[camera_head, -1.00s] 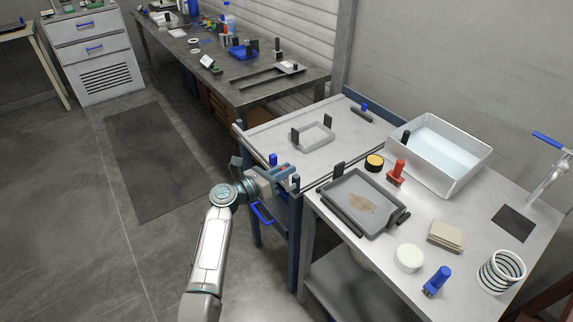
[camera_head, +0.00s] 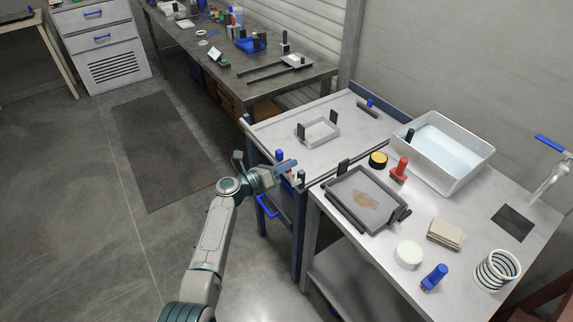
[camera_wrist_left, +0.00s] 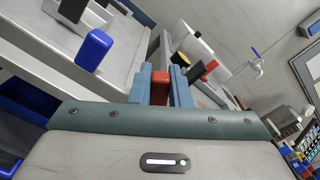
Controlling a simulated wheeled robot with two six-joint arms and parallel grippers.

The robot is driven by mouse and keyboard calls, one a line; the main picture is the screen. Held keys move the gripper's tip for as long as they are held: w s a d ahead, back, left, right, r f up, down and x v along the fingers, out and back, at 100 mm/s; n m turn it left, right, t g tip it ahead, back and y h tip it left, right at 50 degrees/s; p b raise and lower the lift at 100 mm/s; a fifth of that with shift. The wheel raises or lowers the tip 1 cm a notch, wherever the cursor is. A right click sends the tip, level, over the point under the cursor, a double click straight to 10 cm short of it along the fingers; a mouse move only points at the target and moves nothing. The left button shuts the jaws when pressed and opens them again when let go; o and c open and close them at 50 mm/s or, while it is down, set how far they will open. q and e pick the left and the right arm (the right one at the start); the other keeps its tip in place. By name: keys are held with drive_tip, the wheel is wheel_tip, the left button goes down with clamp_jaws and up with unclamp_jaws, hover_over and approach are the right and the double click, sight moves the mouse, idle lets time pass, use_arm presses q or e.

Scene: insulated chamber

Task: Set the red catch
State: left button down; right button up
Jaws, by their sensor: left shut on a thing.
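My left gripper (camera_head: 288,166) is at the near-left edge of the light-topped bench (camera_head: 290,133), next to a blue upright handle (camera_head: 280,155). In the left wrist view its two blue fingers (camera_wrist_left: 161,80) are shut on a red block, which I take to be the red catch (camera_wrist_left: 160,88). The red catch sits between the fingers, and its lower part is hidden. The blue handle also shows in the left wrist view (camera_wrist_left: 95,48), apart from the fingers. My right gripper is not in view.
To the right, a worktop holds a grey tray (camera_head: 334,212), a red-handled stamp (camera_head: 399,169), a white basin (camera_head: 470,172), a white disc (camera_head: 408,254) and a blue-handled tool (camera_head: 434,277). A small grey frame (camera_head: 320,143) lies on the light bench. The floor at left is clear.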

use_arm(q)
drive_tip(key=c, duration=1.4)
unclamp_jaws()
drive_tip(key=shift+o, duration=0.2)
drive_tip(key=b+v, duration=0.2)
drive_tip(key=v, duration=0.9)
drive_tip(key=shift+c, duration=0.2)
